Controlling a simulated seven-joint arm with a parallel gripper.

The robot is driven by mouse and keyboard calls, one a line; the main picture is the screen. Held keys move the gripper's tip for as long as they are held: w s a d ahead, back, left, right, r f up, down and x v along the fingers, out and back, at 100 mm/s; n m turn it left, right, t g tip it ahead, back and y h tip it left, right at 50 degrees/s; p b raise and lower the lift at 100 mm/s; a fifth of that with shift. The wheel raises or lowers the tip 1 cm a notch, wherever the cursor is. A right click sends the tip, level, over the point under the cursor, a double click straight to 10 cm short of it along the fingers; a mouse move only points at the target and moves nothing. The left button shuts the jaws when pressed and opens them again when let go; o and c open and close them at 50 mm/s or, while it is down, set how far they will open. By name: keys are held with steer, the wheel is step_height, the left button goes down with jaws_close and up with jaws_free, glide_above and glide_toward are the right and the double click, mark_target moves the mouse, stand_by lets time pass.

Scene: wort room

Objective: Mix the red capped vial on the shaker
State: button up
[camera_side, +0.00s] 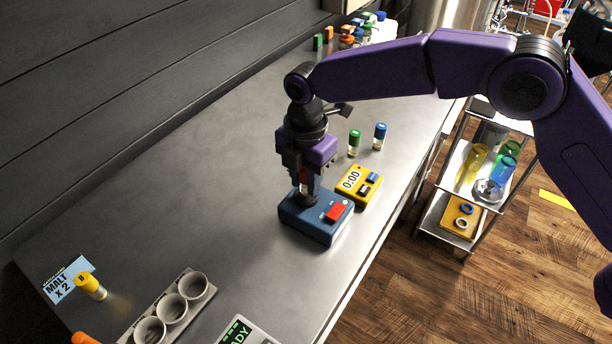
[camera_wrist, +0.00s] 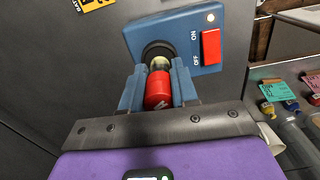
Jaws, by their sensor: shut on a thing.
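The red capped vial (camera_wrist: 158,90) is between the two fingers of my gripper (camera_wrist: 158,92) in the wrist view, its lower end at the dark round cup of the blue shaker (camera_wrist: 186,22). My gripper is shut on it. In the side view my gripper (camera_side: 304,184) points down over the left part of the shaker (camera_side: 322,226), and only a little red of the vial (camera_side: 303,178) shows between the fingers. The shaker has a red switch (camera_wrist: 211,47) marked ON and OFF and a small lit lamp (camera_wrist: 211,17). I cannot tell whether the vial touches the cup's bottom.
A yellow timer (camera_side: 358,186) reading 0:00 stands right behind the shaker. A green capped vial (camera_side: 354,142) and a blue capped vial (camera_side: 379,136) stand beyond it. A yellow capped vial (camera_side: 91,286) and a rack with round holes (camera_side: 172,308) are at lower left. The steel bench (camera_side: 215,195) left of the shaker is clear.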

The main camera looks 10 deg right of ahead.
steer(key=shift+f, duration=0.5)
stand_by(2.4)
stand_by(1.2)
steer(key=shift+r, duration=3.05)
steer(key=w+d+m, duration=0.3)
steer(key=d+m, duration=0.4)
steer(key=d, duration=0.6)
steer(key=w+d+m, duration=0.4)
steer(key=d+m, duration=0.2)
steer(key=d, duration=0.6)
steer(key=s+d+f+m, duration=0.1)
steer(key=s+d+m, duration=0.4)
steer(key=d, duration=0.4)
steer(key=s+d+m, duration=0.5)
steer(key=d+m, duration=0.3)
steer(key=d, duration=0.2)
steer(key=shift+d+f, duration=0.15)
steer(key=shift+f, duration=0.2)
